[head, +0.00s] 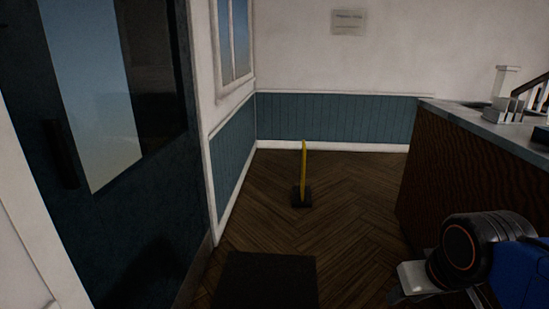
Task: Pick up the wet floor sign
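The wet floor sign appears as a thin upright yellow panel (303,162), seen almost edge-on, with a dark block-like base at its foot. It stands on the wooden floor (345,190) near the middle of the head view, short of the far wall. No writing on it can be read. Part of my arm, dark and blue with a pale piece, shows at the lower right, well apart from the sign. My gripper's fingers cannot be made out there.
A dark door (155,215) with glass stands along the left. A wood-sided counter (475,175) with items on top runs along the right. A dark mat (265,280) lies in the foreground. The floor between mat and sign is clear.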

